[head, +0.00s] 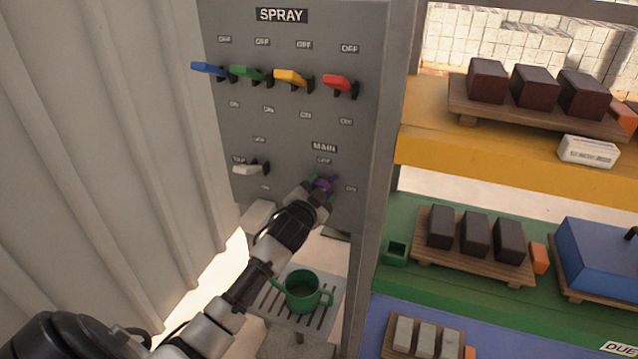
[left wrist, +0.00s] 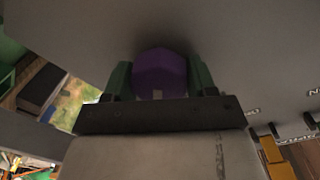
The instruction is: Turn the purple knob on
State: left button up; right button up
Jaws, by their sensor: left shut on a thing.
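The purple knob (head: 325,185) is low on the grey panel (head: 225,110), below the "MAIN" label, with "OFF" printed above it and "ON" to its right. My left gripper (head: 318,188) is at the knob and shut on it. In the left wrist view the purple knob (left wrist: 160,73) sits between the two green fingers of the left gripper (left wrist: 159,82), close to the panel face. In the head view the gripper partly hides the knob, so its exact pointing direction is hard to tell. My right gripper is not in view.
Blue (head: 207,68), green (head: 246,72), yellow (head: 290,77) and red (head: 338,84) levers line the panel's top, with a white lever (head: 247,169) lower left. A green cup (head: 303,290) stands on a grate below. Shelves with dark blocks (head: 487,80) are at right.

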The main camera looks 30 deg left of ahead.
pick_arm(q)
jog(key=m+p, duration=0.1)
jog(key=m, duration=0.3)
jog(key=shift+r+p, duration=0.1)
jog(key=shift+p, duration=0.3)
jog(key=shift+m+p, duration=0.5)
jog(key=shift+m, duration=1.4)
jog(key=shift+y, duration=0.4)
jog(key=o, duration=0.9)
jog(key=shift+d, duration=0.1)
jog(key=b+v, duration=0.1)
jog(key=v, duration=0.9)
jog(key=shift+s, duration=0.4)
